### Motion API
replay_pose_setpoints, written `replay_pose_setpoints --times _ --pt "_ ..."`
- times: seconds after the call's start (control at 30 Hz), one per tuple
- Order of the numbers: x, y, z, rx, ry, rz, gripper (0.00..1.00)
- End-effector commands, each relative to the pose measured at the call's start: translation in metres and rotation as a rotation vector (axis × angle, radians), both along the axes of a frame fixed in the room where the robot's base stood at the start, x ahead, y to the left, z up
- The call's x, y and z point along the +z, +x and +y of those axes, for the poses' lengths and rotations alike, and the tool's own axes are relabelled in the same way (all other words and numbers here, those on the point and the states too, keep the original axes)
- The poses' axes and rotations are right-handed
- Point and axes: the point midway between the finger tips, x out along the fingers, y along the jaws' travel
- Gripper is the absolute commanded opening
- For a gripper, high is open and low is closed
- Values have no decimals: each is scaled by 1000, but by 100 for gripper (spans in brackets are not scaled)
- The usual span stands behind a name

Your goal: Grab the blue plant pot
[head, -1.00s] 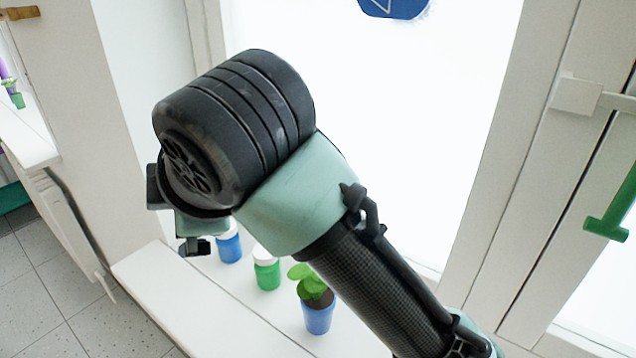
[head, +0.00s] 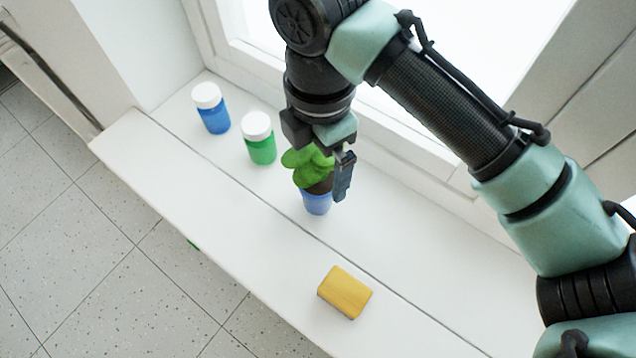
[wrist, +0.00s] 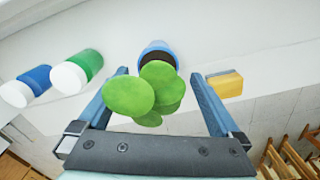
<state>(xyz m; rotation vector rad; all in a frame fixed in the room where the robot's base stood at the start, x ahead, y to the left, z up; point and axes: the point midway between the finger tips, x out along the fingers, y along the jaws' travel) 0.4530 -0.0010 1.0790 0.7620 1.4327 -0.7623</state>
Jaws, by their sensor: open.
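The blue plant pot (head: 316,203) stands on the white windowsill in the head view, with dark soil and a plant with round green leaves (head: 304,160). My gripper (head: 328,178) is over the plant, and one finger hides part of the pot's right side. In the wrist view the pot (wrist: 158,47) shows beyond and between the fingertips of my gripper (wrist: 160,72). The two fingers are wide apart, with the leaves (wrist: 130,96) between them. Nothing is gripped.
A blue jar (head: 213,116) and a green jar (head: 261,148), both with white lids, stand on the windowsill (head: 200,180) left of the pot. A yellow block (head: 345,292) lies nearer the sill's front edge. The window is behind, and tiled floor lies below.

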Motion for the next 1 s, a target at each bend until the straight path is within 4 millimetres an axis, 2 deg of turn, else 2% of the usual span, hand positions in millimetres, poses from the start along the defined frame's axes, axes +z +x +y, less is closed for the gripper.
replay_pose_setpoints --times 0.4,0.67,1.0 --pt "-49 0 2 0 0 2 100" --pt "-53 1 3 0 0 0 100" --pt "-52 1 2 0 0 0 41"
